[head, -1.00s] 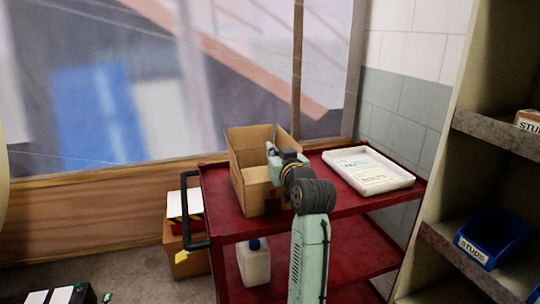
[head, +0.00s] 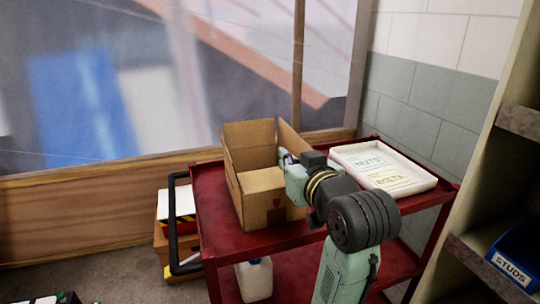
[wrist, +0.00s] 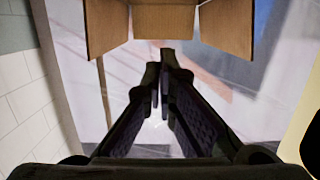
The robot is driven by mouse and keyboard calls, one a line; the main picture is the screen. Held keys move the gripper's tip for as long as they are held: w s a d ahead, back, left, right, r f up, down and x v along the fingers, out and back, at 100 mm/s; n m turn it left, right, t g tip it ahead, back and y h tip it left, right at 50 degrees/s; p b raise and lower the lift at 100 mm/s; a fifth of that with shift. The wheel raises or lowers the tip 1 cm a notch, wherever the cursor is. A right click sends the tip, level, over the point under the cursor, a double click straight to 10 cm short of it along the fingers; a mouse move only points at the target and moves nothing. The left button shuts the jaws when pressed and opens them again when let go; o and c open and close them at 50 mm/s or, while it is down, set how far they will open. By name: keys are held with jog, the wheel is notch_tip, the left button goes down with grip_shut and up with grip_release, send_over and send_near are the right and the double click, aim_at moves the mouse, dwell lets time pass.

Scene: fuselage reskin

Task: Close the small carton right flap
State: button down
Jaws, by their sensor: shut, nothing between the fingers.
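The small cardboard carton (head: 262,213) stands upright on the red cart's top shelf, its top open. In the head view its back flap (head: 250,134) and right flap (head: 292,142) stand up. My gripper (head: 289,160) is at the carton's right side, close to the right flap; the arm hides part of that side, and I cannot tell whether they touch. In the wrist view my shut, empty fingers (wrist: 161,60) point toward the carton's cardboard panels (wrist: 164,20) at the top of the picture.
The red cart (head: 230,241) has a black handle (head: 177,228) at its left. A white tray (head: 425,178) marked NUTS and BOLTS lies right of the carton. A white jug (head: 256,281) is on the lower shelf. A shelf unit with a blue STUDS bin (head: 519,262) stands at the right.

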jog(key=p, duration=0.2)
send_over(272, 174)
jog(key=s, duration=0.1)
jog(key=shift+s+d+f, duration=0.15)
jog(key=shift+f, duration=0.55)
jog(key=f, duration=0.1)
jog(key=w+f+p, duration=0.1)
jog(key=f, duration=0.1)
jog(key=shift+f, duration=0.6)
jog(key=shift+w+a+f+b, duration=0.1)
jog(key=shift+f+b, duration=0.15)
jog(key=shift+f, duration=0.15)
jog(key=shift+w+a+f+b, duration=0.1)
jog(key=shift+f+b, duration=0.1)
jog(key=shift+f, duration=0.15)
